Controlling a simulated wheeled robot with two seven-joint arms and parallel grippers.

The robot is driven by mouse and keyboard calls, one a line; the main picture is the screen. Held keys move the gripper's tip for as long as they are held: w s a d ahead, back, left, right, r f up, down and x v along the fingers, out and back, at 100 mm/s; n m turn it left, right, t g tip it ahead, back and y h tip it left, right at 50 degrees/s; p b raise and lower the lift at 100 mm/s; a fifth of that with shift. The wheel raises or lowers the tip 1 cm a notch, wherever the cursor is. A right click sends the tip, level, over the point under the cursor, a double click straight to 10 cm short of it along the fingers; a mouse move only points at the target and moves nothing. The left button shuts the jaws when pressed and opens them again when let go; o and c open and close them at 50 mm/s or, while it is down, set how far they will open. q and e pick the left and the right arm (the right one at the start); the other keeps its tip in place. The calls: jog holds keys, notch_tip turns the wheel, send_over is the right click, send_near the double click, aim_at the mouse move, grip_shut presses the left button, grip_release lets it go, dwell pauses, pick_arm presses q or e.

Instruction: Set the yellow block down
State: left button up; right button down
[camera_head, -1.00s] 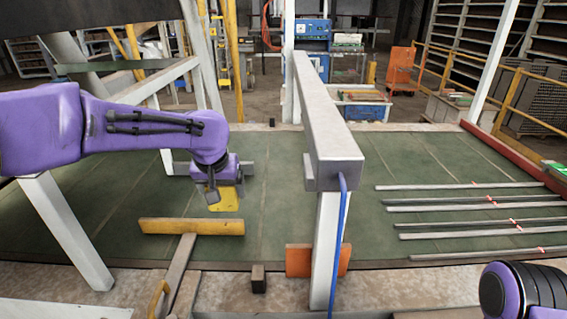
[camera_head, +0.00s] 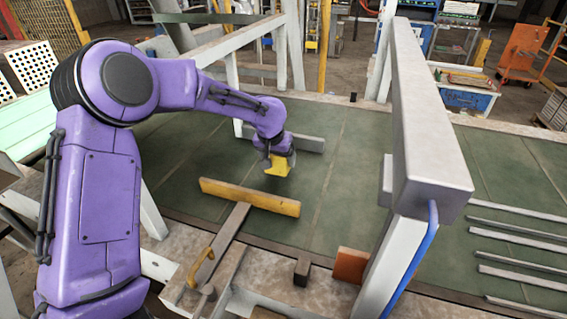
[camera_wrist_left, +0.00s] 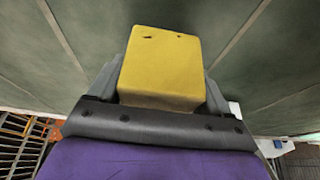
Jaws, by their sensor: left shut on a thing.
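The yellow block (camera_head: 277,166) is held in my left gripper (camera_head: 277,158), low over the green floor (camera_head: 330,215) in the head view. In the left wrist view the yellow block (camera_wrist_left: 162,62) sits between the two grey fingers, which are shut on its sides. Green surface shows around it there. I cannot tell whether its lower end touches the surface. My right gripper is not in view.
A yellow bar (camera_head: 250,197) lies on the green floor nearer than the block, at the end of a T-shaped pusher. A grey overhead beam (camera_head: 425,120) stands to the right. Several metal bars (camera_head: 520,243) lie at far right.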

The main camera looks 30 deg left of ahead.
aim_at(276, 167)
pick_arm(q)
jog(key=shift+s+f, duration=0.9)
jog(key=shift+f, duration=0.2)
jog(key=shift+s+r, duration=0.1)
jog(key=shift+s, duration=0.15)
jog(key=shift+w+a+f, duration=0.1)
jog(key=shift+w+f, duration=0.15)
jog(key=shift+w, duration=0.05)
jog(key=o, duration=1.1)
jog(key=shift+w+f, duration=0.25)
jog(key=shift+w, duration=0.15)
jog(key=shift+s+r, duration=0.2)
jog(key=shift+s, duration=0.05)
jog(key=shift+s+r, duration=0.15)
jog(key=shift+r, duration=0.1)
jog(key=b+v, duration=0.2)
jog(key=v, duration=0.9)
jog(key=shift+s+r, duration=0.2)
jog(key=shift+r, duration=0.05)
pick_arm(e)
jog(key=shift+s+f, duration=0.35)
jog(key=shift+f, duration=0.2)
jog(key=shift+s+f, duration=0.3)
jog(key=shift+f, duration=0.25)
